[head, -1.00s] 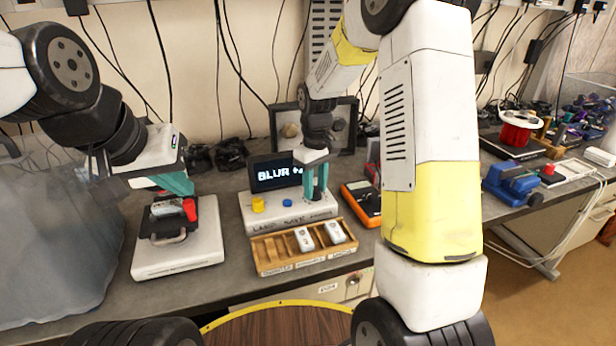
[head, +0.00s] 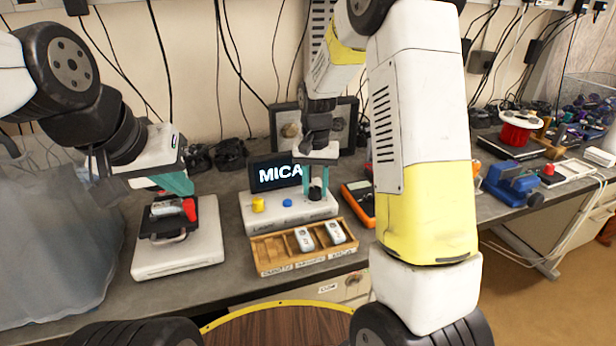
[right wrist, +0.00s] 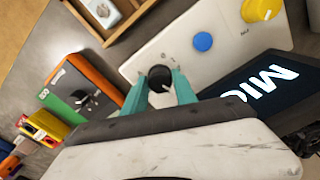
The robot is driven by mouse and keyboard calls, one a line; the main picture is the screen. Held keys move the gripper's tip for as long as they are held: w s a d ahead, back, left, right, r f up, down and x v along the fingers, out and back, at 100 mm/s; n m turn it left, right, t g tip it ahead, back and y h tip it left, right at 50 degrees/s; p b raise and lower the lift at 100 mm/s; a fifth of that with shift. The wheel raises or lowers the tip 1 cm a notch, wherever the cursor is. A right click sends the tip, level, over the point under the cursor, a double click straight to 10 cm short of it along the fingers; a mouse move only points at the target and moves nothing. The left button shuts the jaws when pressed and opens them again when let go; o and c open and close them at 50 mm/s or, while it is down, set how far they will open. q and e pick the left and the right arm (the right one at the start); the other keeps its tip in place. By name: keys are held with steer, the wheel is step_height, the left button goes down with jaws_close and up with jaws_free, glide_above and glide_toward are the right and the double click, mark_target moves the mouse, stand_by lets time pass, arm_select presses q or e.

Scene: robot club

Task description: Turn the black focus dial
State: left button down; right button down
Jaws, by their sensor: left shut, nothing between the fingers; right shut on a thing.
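The black focus dial (head: 316,193) sits at the right of a white console (head: 305,212). In the right wrist view the black dial (right wrist: 160,77) lies between the teal fingers of my right gripper (right wrist: 160,90), with a white mark on its top. My right gripper (head: 315,185) points down and is shut on it. The console's dark screen (head: 276,174) reads "MICA" in white letters. My left gripper (head: 174,184) is shut and empty above a white-based device (head: 180,258) with a black stage and red part.
A yellow knob (head: 258,205) and a blue button (head: 287,203) are on the console. In front is a wooden tray (head: 270,258) with two white pieces. An orange meter (head: 358,203) stands close right. A blue vise (head: 512,182) is farther right. A translucent bag (head: 60,240) is at left.

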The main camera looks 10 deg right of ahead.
mark_target(316, 189)
steer(key=shift+m, duration=0.5)
steer(key=c, duration=1)
jaws_free()
steer(key=shift+r, duration=3.95)
steer(key=shift+r, duration=0.1)
steer(key=s+d+r+n+t, duration=0.1)
steer(key=s+r+t, duration=0.1)
steer(key=s, duration=0.5)
steer(key=s+d+r+n+t+y, duration=0.1)
steer(key=s+r+n+t, duration=0.1)
steer(key=s+r, duration=0.3)
steer(key=s+d+r+n+t+y, duration=0.1)
steer(key=s+r+t, duration=0.1)
steer(key=s, duration=0.9)
steer(key=shift+r, duration=0.9)
